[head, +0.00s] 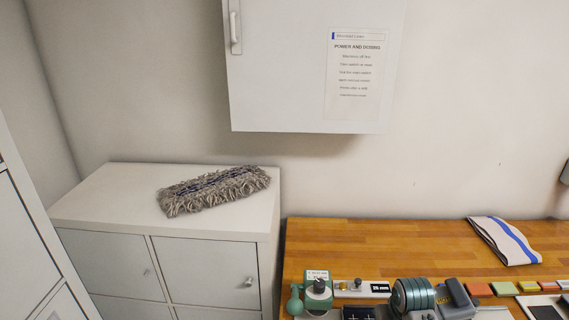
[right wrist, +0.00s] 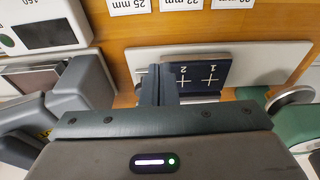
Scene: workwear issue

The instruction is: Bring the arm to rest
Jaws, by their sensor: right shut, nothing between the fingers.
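My right gripper (right wrist: 163,72) shows in the right wrist view. Its two dark fingers are together and hold nothing. The fingertips are in front of a dark block (right wrist: 204,72) marked 1 and 2 with white crosses, and hide part of it. I cannot tell whether they touch it. I cannot make out the right gripper in the head view. My left gripper is in neither view.
A green device (head: 318,288) and a grey and teal device (head: 414,296) stand on the wooden worktop (head: 390,242). A striped cloth (head: 504,241) lies at the right. A mop head (head: 213,190) lies on a white cabinet (head: 110,205). A wall cupboard (head: 280,70) hangs above.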

